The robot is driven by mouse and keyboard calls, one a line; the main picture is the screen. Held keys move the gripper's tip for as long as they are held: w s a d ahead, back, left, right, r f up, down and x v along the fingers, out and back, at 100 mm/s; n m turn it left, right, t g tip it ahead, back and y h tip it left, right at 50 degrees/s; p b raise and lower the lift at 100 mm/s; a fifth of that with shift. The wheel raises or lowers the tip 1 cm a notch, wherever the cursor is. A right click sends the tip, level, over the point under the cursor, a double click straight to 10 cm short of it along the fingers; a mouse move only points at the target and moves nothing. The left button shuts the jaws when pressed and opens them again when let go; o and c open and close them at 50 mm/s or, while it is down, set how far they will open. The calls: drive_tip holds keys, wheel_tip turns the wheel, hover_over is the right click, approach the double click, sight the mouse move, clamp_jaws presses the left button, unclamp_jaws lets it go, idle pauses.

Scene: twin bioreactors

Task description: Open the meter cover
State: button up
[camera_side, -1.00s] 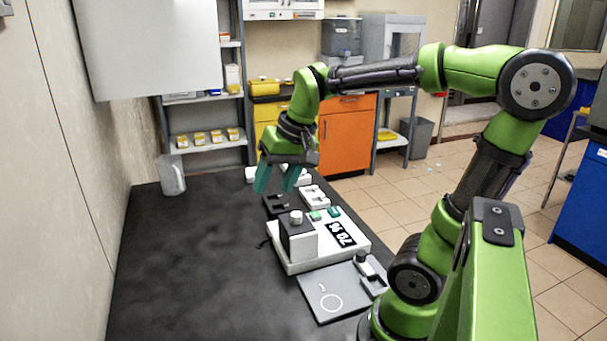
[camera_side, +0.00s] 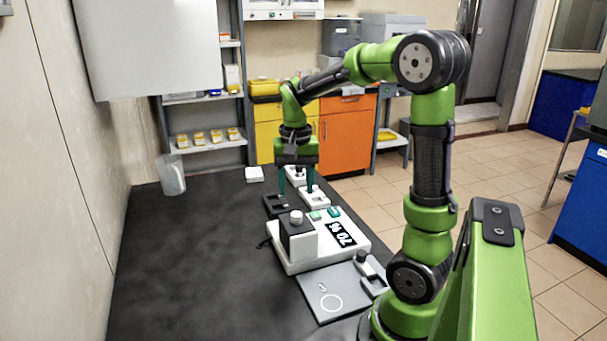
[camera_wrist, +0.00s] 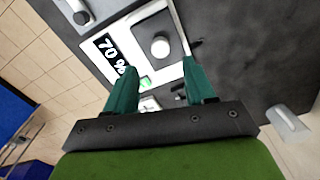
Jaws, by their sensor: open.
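The meter (camera_side: 325,262) is a white flat box with a dark display and green buttons. It lies on the black table, and it also shows in the wrist view (camera_wrist: 120,60). Its cover (camera_side: 287,238) is a raised block with black faces and a round pale knob (camera_side: 296,216) on top. The cover sits down on the meter. In the wrist view the knob (camera_wrist: 160,47) appears just ahead of my fingers. My gripper (camera_side: 296,190) is open and empty, pointing down behind the meter, above small black and white holders. It touches neither cover nor knob.
A black holder (camera_side: 275,205) and a white holder (camera_side: 315,198) stand close under my fingers. A grey plate (camera_side: 322,300) with a ring mark lies in front of the meter. A translucent jug (camera_side: 171,176) stands at the back left. The table's left side is clear.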

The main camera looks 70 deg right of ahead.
sight(296, 214)
wheel_tip(296, 214, down, 7)
drive_tip(key=shift+f, duration=0.2)
clamp_jaws()
idle(0.4)
